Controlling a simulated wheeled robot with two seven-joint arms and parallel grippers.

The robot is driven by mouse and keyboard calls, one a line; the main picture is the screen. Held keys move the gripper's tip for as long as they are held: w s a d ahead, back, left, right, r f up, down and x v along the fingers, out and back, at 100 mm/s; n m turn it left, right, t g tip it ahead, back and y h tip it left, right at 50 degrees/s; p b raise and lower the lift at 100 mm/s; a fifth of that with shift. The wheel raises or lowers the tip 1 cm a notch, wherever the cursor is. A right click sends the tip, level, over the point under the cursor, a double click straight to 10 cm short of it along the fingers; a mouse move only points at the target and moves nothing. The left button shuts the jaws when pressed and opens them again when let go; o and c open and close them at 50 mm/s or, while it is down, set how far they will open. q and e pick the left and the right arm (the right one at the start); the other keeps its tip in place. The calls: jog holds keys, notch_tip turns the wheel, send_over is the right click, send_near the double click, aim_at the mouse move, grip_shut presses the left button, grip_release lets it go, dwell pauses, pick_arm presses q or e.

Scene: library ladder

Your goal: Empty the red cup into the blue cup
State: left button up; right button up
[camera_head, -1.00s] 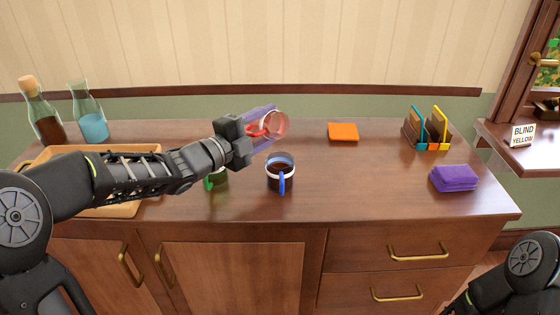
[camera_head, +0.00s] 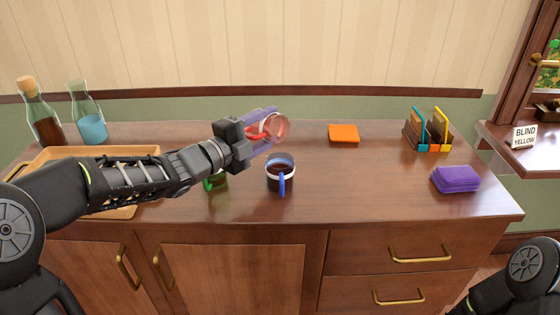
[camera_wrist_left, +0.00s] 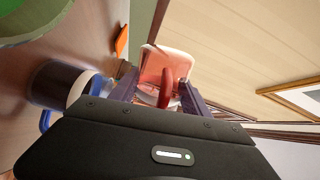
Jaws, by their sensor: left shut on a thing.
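My left gripper (camera_head: 264,128) is shut on the red cup (camera_head: 279,128), a see-through red cup with a red handle. It holds the cup tipped over on its side, its mouth toward the right, in the air above the blue cup. The red cup also shows between the fingers in the left wrist view (camera_wrist_left: 178,65). The blue cup (camera_head: 280,178) stands upright on the counter with dark contents, a pale band and a blue handle toward me. It is blurred at the left in the wrist view (camera_wrist_left: 62,85). I cannot tell what is in the red cup, and no stream shows.
A green cup (camera_head: 216,181) stands left of the blue cup, partly behind my arm. A wooden tray (camera_head: 100,152) and two bottles (camera_head: 88,115) are at the left. An orange cloth (camera_head: 343,133), a card rack (camera_head: 428,132) and purple cloths (camera_head: 455,179) lie right.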

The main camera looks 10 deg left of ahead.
aim_at(249, 136)
pick_arm(q)
jog(key=shift+s+a+r+m+b, duration=0.1)
jog(key=shift+s+a+m+b, duration=0.15)
jog(key=shift+s, duration=0.2)
jog(key=shift+s+a+r+m+b, duration=0.1)
jog(key=shift+s+a+m+b, duration=0.15)
jog(key=shift+s, duration=0.25)
jog(key=shift+s+a+r+m+b, duration=0.1)
jog(key=shift+s+a+m+b, duration=0.1)
jog(key=shift+s+b, duration=0.2)
dwell(0.6)
jog(key=shift+w+d+r+m+b, duration=0.15)
jog(key=shift+w+d+m+b, duration=0.75)
jog(key=shift+w+d+b, duration=0.4)
dwell(0.4)
jog(key=shift+s+d+r+m+b, duration=0.1)
jog(key=shift+r+m+b, duration=0.05)
jog(key=shift+m+b, duration=0.6)
jog(key=shift+s+d+r+m+b, duration=0.15)
jog(key=shift+m+b, duration=0.4)
jog(key=shift+b, duration=0.35)
dwell(1.0)
jog(key=shift+s+d+r+m+b, duration=0.1)
jog(key=shift+d+m+b, duration=0.1)
jog(key=shift+m+b, duration=0.75)
dwell(0.8)
